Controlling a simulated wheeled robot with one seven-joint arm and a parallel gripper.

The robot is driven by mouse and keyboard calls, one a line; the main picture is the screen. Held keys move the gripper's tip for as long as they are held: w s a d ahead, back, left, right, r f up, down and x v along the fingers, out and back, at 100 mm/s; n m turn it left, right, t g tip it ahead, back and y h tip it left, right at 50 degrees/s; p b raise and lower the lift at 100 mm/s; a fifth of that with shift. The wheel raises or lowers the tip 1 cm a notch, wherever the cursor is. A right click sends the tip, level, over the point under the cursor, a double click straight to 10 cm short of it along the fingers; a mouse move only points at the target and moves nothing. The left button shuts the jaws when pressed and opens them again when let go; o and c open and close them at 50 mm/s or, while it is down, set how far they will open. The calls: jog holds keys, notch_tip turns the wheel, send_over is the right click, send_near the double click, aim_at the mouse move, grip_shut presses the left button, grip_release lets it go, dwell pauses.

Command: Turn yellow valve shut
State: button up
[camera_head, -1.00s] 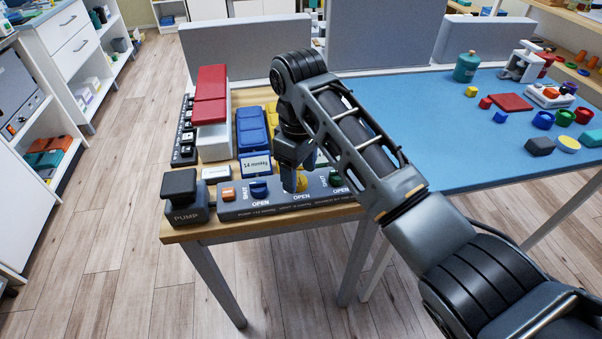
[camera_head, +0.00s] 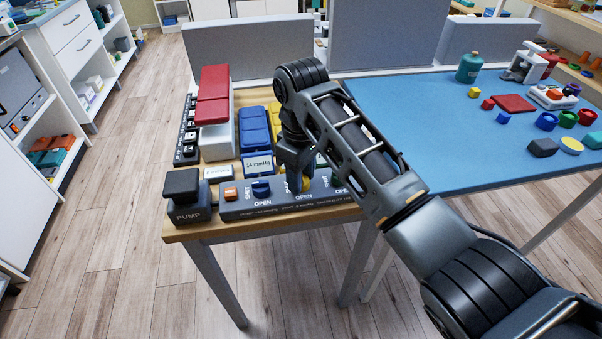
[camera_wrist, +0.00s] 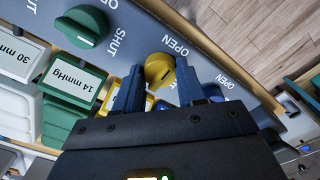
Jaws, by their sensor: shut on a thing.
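The yellow valve (camera_wrist: 158,68) is a round knob on the dark grey valve panel (camera_wrist: 215,72). In the wrist view it sits between the two fingertips of my gripper (camera_wrist: 158,84), which is shut on it. OPEN and SHUT labels are printed near it. I cannot clearly tell which label the knob points to. In the head view my gripper (camera_head: 298,178) comes down onto the panel from above, and only a little of the yellow valve (camera_head: 306,184) shows behind the fingers.
A green valve (camera_wrist: 87,27) and a blue valve (camera_head: 261,188) flank the yellow one on the panel. A black PUMP block (camera_head: 186,203) stands at the table's left corner.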

jog(key=shift+r+p, duration=0.1)
jog(key=shift+p, duration=0.25)
jog(key=shift+c, duration=0.2)
jog(key=m+p, duration=0.2)
jog(key=p, duration=0.1)
jog(key=shift+r+m, duration=0.15)
jog(key=shift+m, duration=0.25)
jog(key=m+p, duration=0.3)
jog(key=m, duration=0.2)
jog(key=shift+m+p, duration=0.3)
jog(key=shift+p, duration=0.1)
jog(key=m+p, duration=0.1)
jog(key=m, duration=0.3)
jog(key=shift+p, duration=0.4)
jog(key=m, duration=0.5)
jog(key=shift+m, duration=0.4)
jog(key=o, duration=1.1)
jog(key=shift+f, duration=0.2)
jog(key=shift+c, duration=0.2)
jog(key=shift+r, duration=0.1)
